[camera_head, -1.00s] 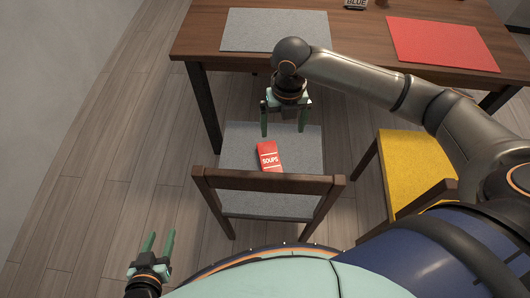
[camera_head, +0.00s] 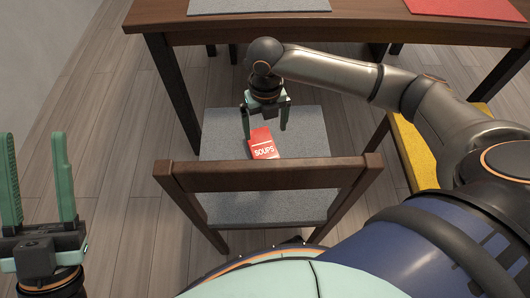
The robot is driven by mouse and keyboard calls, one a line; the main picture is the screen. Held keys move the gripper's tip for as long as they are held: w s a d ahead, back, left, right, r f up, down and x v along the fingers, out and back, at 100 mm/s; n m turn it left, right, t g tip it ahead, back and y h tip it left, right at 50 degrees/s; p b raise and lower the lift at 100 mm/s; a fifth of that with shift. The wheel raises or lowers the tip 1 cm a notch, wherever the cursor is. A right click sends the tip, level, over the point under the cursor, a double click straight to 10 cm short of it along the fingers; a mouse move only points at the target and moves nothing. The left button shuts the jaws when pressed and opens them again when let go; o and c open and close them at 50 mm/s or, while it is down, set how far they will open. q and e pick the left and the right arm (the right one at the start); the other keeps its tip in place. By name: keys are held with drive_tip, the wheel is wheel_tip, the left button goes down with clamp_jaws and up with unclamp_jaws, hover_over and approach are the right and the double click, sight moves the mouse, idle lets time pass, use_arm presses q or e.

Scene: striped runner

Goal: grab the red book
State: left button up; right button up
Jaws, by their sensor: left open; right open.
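The red book (camera_head: 263,148), with "SOUPS" in white on it, is on the grey seat (camera_head: 305,128) of a dark wooden chair, behind its backrest. My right gripper (camera_head: 265,128) is open and points down at the book's far end. One finger is on each side of that end, and I cannot tell whether they touch it. My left gripper (camera_head: 35,142) is open and empty at the left edge of the view, fingers up, well away from the book.
The chair's backrest (camera_head: 265,177) stands between my body and the book. A wooden table (camera_head: 330,28) with a grey mat (camera_head: 255,5) and a red mat (camera_head: 470,8) is beyond. A yellow-seated chair (camera_head: 412,150) stands right. Floor at left is clear.

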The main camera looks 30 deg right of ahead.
sight(265, 153)
wheel_tip(265, 153, down, 6)
drive_tip(key=shift+f+b, duration=0.1)
drive_tip(key=shift+b, duration=1.1)
wheel_tip(265, 153, down, 6)
drive_tip(key=b, duration=0.3)
drive_tip(key=shift+w+d, duration=0.1)
drive_tip(key=shift+w, duration=0.05)
use_arm(q)
drive_tip(key=f, duration=0.1)
drive_tip(key=s+f+h, duration=0.1)
drive_tip(key=f, duration=0.1)
drive_tip(key=shift+s+d+f+h, duration=0.15)
drive_tip(key=shift+d+f+h, duration=0.15)
drive_tip(key=shift+f, duration=0.05)
drive_tip(key=shift+m, duration=0.3)
use_arm(e)
drive_tip(key=shift+r, duration=0.2)
drive_tip(key=c, duration=1.4)
